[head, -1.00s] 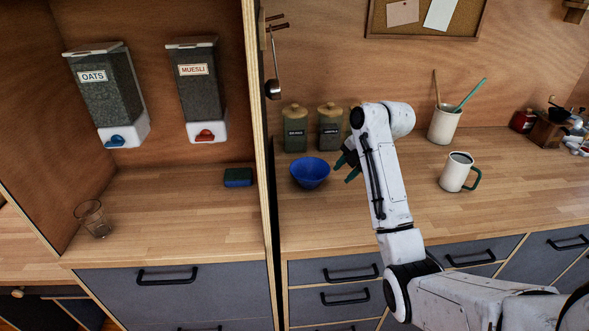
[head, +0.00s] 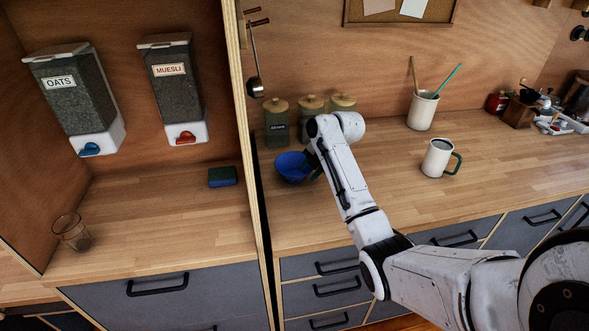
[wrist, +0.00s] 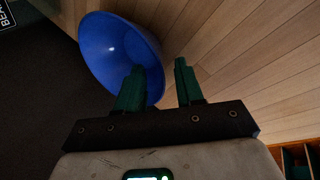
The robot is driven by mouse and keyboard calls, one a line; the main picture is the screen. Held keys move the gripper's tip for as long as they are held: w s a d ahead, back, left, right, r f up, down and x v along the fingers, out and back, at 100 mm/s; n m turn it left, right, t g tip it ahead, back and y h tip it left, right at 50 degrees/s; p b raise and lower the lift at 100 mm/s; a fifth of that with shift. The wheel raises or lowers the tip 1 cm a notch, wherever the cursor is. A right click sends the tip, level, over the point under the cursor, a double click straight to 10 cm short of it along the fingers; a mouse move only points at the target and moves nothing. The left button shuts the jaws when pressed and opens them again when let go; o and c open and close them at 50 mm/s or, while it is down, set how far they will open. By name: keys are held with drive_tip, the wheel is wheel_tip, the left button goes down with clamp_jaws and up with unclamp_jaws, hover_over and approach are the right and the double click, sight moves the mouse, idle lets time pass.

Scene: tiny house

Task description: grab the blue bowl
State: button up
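The blue bowl (head: 288,168) sits on the wooden counter in front of the canisters, left of my arm in the head view. In the wrist view the bowl (wrist: 105,50) fills the upper left. My gripper (wrist: 159,66) has its two green fingers spread. The left finger overlaps the bowl's inside and the right finger is outside it, so the near rim shows between them. I cannot tell whether either finger touches the bowl. In the head view my gripper (head: 314,172) is at the bowl's right side, partly hidden by my arm.
Several lidded canisters (head: 277,124) stand close behind the bowl. A wooden partition edge (head: 252,150) rises just left of it. A white mug (head: 437,158) and a utensil crock (head: 422,111) stand to the right. The counter between is clear.

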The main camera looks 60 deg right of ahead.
drive_tip(key=shift+x, duration=1)
clamp_jaws()
